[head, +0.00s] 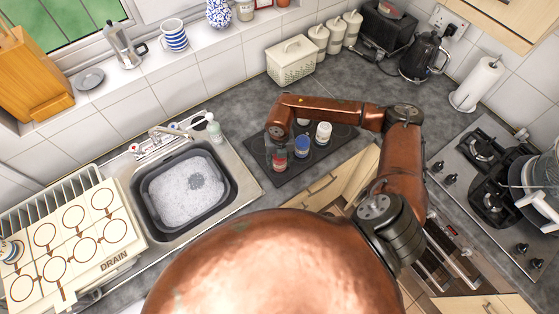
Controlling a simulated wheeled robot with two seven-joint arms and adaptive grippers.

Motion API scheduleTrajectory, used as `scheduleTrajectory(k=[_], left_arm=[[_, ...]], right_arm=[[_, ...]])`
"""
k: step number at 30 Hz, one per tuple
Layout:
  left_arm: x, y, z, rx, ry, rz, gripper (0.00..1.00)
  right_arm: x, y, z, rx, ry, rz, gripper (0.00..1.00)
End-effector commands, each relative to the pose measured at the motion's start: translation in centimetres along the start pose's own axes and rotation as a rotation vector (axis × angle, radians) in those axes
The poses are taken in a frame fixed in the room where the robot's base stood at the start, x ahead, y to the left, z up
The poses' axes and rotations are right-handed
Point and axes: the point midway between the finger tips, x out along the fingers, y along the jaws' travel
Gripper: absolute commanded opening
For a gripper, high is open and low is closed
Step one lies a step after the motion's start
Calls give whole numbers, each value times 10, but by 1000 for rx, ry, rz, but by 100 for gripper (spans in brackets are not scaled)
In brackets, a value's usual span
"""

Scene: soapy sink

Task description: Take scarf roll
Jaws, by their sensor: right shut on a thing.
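Several small rolls or jars stand on a dark mat (335,150) on the counter, right of the sink. A red one (280,163) is at the left, a blue one (302,148) in the middle and a white-topped one (323,132) at the right. I cannot tell for sure which is the scarf roll. My right gripper (278,150) points down over the red one and is shut on it. The fingertips are small and partly hidden by my wrist. My left gripper is out of view.
The sink (228,187) with a dark soapy basin (145,205) lies left of the mat. A DRAIN board (120,225) is further left. A cream basket (291,62), canisters (318,42) and a black kettle (422,58) stand behind. The hob (455,150) is at the right.

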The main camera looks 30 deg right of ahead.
Motion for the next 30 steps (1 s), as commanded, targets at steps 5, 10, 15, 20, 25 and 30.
scheduleTrajectory(k=[5,10,15,20,25,30], left_arm=[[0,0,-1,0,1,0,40],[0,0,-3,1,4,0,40],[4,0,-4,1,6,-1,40],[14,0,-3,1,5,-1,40],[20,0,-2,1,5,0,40],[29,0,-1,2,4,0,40]], right_arm=[[-1,0,0,0,-1,1,10],[-1,0,1,0,-1,1,10],[-8,0,1,0,-3,1,10],[-27,0,2,-1,-5,1,10],[-62,2,-26,-6,-5,2,10],[-95,4,-64,-8,-3,2,10]])
